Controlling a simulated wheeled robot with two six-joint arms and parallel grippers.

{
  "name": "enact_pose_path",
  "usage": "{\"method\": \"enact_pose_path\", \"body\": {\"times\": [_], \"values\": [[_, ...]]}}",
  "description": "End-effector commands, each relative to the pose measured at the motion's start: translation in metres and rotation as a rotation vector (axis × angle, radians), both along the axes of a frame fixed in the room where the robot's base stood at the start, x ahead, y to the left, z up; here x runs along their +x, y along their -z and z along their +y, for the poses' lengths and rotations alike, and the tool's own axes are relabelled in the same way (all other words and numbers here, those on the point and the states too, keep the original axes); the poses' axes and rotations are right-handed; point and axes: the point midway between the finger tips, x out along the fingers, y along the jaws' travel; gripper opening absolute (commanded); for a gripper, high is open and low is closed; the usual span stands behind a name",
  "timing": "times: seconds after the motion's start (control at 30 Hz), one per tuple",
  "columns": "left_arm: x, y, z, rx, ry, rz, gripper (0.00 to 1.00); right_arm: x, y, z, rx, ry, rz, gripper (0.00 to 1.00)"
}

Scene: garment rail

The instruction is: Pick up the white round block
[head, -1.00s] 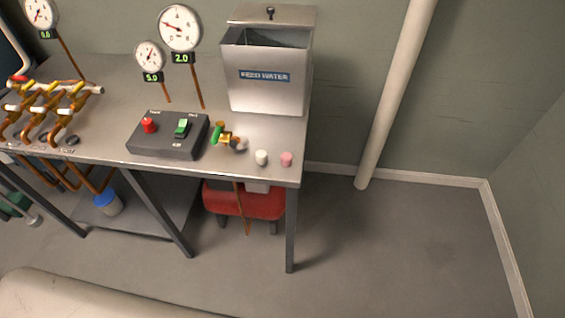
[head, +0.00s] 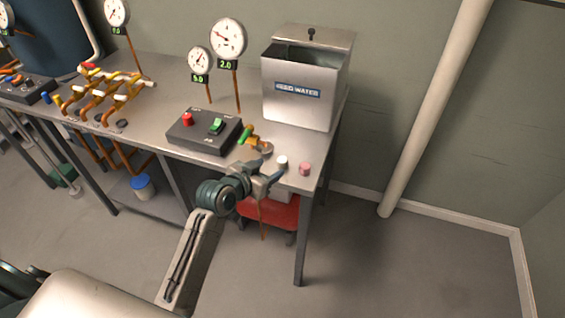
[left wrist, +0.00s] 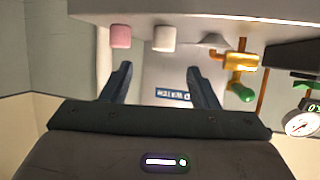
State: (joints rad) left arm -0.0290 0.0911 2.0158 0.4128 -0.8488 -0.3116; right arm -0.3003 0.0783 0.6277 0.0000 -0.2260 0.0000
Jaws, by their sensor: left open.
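The white round block (head: 282,162) stands on the metal table near its front right corner. It also shows in the left wrist view (left wrist: 164,39), where the picture appears upside down. My left gripper (head: 267,173) is at the table's front edge, just in front of the white block. In the left wrist view its two fingers (left wrist: 160,88) are apart with nothing between them, and the white block shows beyond the fingertips. I see no contact. My right gripper is not in view.
A pink round block (head: 305,169) stands close to the right of the white one. A brass valve with a green handle (head: 253,139) is just to the left. The feed water tank (head: 297,95) stands behind, and a dark control box (head: 204,131) sits further left.

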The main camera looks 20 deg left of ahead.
Motion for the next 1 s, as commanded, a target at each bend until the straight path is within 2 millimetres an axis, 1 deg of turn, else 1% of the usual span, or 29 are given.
{"method": "enact_pose_path", "body": {"times": [0.1, 0.23, 0.47, 0.7, 0.8, 1.0], "values": [[0.019, 0.004, -0.006, -0.006, -0.001, -0.006, 0.54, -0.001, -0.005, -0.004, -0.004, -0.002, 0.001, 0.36], [0.036, 0.012, -0.011, -0.005, 0.000, -0.005, 0.54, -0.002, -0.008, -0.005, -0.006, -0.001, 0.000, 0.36], [0.050, 0.019, -0.014, -0.004, -0.001, -0.005, 0.54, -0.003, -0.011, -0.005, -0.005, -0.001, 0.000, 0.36], [0.076, 0.032, -0.020, -0.003, -0.001, -0.003, 0.54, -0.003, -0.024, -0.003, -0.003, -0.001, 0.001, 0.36], [0.086, 0.037, -0.022, -0.004, -0.001, -0.005, 0.54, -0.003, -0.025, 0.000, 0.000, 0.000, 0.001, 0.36], [0.092, 0.042, -0.024, -0.002, 0.000, -0.005, 0.54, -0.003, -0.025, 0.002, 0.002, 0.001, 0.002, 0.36]]}}
